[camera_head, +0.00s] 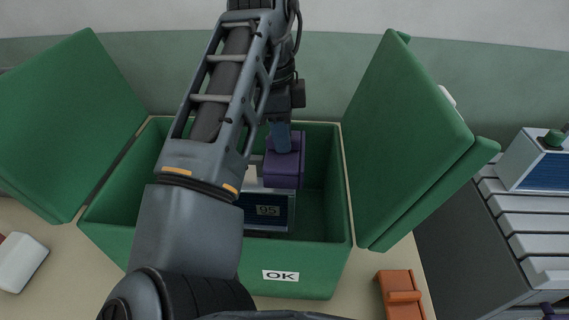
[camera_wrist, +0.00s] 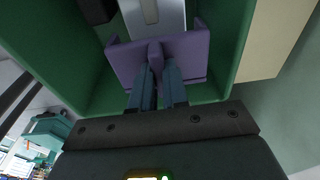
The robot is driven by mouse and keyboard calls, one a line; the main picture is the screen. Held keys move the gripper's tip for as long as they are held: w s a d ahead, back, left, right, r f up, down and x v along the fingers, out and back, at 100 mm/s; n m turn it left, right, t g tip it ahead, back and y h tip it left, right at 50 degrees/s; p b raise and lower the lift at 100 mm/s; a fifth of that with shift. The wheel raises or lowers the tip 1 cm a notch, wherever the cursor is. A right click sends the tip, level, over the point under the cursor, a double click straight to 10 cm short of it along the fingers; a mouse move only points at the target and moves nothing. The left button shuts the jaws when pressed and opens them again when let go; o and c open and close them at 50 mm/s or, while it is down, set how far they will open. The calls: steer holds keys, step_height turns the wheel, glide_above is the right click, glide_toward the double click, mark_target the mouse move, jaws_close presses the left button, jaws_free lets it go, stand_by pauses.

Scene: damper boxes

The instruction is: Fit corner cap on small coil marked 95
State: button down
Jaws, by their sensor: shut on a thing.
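The small coil (camera_head: 268,211) marked 95 stands inside the open green box (camera_head: 216,258), its dark blue front with the label facing my body camera. My gripper (camera_head: 281,140) reaches down into the box and is shut on the purple corner cap (camera_head: 286,170). The cap is at the coil's upper right end. In the wrist view my fingers (camera_wrist: 158,80) pinch the middle rib of the cap (camera_wrist: 185,52), and the coil's grey top (camera_wrist: 152,20) lies right beyond it. I cannot tell whether the cap is fully seated. My arm hides the coil's left part.
The box's flaps stand open left (camera_head: 75,125) and right (camera_head: 410,140). An orange piece (camera_head: 402,296) and a white piece (camera_head: 20,262) lie on the table outside it. At right, a blue-and-white unit (camera_head: 535,162) sits on a slatted surface (camera_head: 530,222).

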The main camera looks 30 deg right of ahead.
mark_target(282, 160)
steer(key=shift+f, duration=3.05)
steer(key=shift+f, duration=0.2)
steer(key=c, duration=1.1)
jaws_free()
steer(key=shift+r, duration=0.1)
steer(key=r+p, duration=0.2)
steer(key=r, duration=0.1)
steer(key=r+p, duration=0.3)
steer(key=r, duration=0.1)
steer(key=a+r+p, duration=0.1)
steer(key=r+p, duration=0.2)
steer(key=shift+w+r, duration=0.25)
steer(key=shift+w, duration=0.05)
steer(key=shift+w+a+r+b, duration=0.15)
steer(key=shift+r+b, duration=0.15)
steer(key=shift+r, duration=0.55)
